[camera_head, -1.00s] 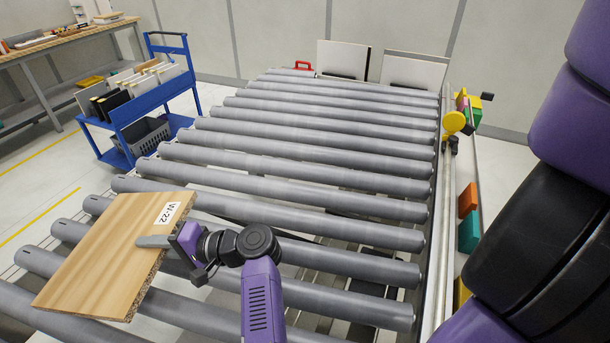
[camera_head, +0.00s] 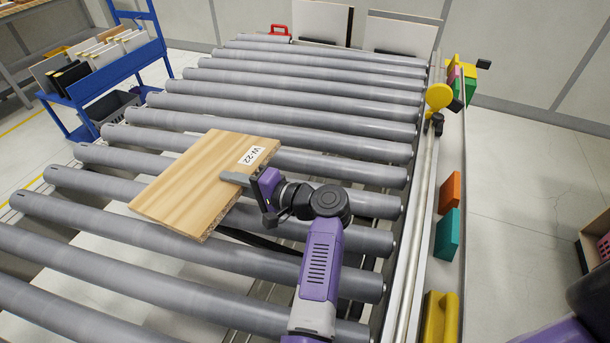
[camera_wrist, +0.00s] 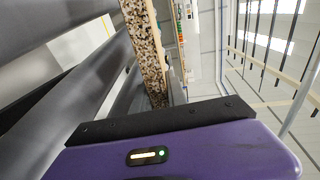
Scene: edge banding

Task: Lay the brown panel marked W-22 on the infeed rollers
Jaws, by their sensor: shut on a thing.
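The brown panel marked W-22 (camera_head: 195,185) has a light wood grain and a white label at its upper right corner. My gripper (camera_head: 236,180) is shut on the panel's right edge. The panel is over the grey infeed rollers (camera_head: 270,130), roughly flat and slightly tilted in the picture. I cannot tell whether its underside touches the rollers. In the wrist view the panel's speckled chipboard edge (camera_wrist: 145,50) runs up from the gripper, with rollers (camera_wrist: 60,110) to its left.
A blue cart (camera_head: 118,80) with upright boards stands left of the rollers. A side rail (camera_head: 417,210) with a yellow knob (camera_head: 439,96) and coloured blocks (camera_head: 447,235) runs along the right. White panels (camera_head: 401,34) lean at the back. The far rollers are clear.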

